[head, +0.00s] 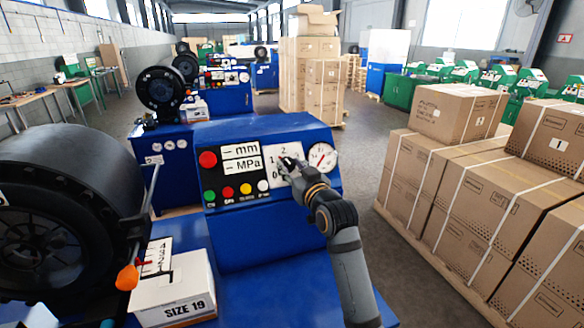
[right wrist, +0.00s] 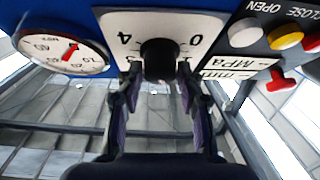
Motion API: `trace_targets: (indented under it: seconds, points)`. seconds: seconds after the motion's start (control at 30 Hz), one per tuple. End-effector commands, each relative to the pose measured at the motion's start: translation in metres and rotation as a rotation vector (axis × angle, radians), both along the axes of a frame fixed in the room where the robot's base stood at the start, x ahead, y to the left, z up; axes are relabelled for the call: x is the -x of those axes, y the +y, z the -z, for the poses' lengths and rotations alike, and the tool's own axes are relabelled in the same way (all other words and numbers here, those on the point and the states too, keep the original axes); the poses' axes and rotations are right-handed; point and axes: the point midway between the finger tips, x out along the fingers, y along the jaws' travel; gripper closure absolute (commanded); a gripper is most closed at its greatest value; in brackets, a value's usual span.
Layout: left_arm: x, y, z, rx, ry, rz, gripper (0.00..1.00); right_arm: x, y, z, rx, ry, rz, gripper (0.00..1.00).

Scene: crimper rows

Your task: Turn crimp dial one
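The crimp dial is a black knob (right wrist: 160,58) on a white plate (right wrist: 115,22) numbered around it. In the head view the plate (head: 270,154) sits on the blue control panel, left of a round gauge. My right gripper (head: 290,167) is at the dial and hides most of the knob there. In the right wrist view its fingers (right wrist: 160,82) are apart, one on each side of the knob, with small gaps visible. Which number the knob points to is unclear. My left gripper is not in view.
The panel (head: 220,135) bears a red button (head: 208,159), mm and MPa displays, coloured buttons and a gauge (head: 322,157). A black crimper head (head: 70,200) and a SIZE 19 box (head: 175,292) are at left. Strapped cartons (head: 480,200) stand at right.

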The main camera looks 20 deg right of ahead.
Motion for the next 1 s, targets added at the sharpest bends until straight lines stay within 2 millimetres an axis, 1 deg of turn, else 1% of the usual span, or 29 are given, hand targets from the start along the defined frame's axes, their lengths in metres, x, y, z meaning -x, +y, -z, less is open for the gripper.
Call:
trace_targets:
  seconds: [0.03, 0.2, 0.4, 0.57, 0.77, 1.0]
  points:
    - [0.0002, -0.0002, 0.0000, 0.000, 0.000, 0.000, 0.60, 0.0001, -0.0001, 0.0001, 0.000, 0.000, 0.000, 0.74]
    - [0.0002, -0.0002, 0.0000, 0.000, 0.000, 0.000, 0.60, 0.0002, -0.0001, 0.0001, 0.000, 0.000, 0.000, 0.97]
    - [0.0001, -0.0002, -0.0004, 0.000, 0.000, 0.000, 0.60, 0.0001, -0.0004, -0.0001, 0.011, 0.000, -0.007, 0.97]
    - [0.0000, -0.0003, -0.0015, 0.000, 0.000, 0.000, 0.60, -0.0002, -0.0015, -0.0004, 0.057, -0.001, -0.035, 0.97]
    - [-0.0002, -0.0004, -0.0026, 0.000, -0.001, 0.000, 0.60, -0.0007, -0.0033, -0.0014, 0.170, -0.006, -0.110, 0.97]
    - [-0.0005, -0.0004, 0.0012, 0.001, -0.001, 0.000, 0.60, -0.0014, -0.0056, -0.0011, 0.355, -0.012, -0.233, 0.97]
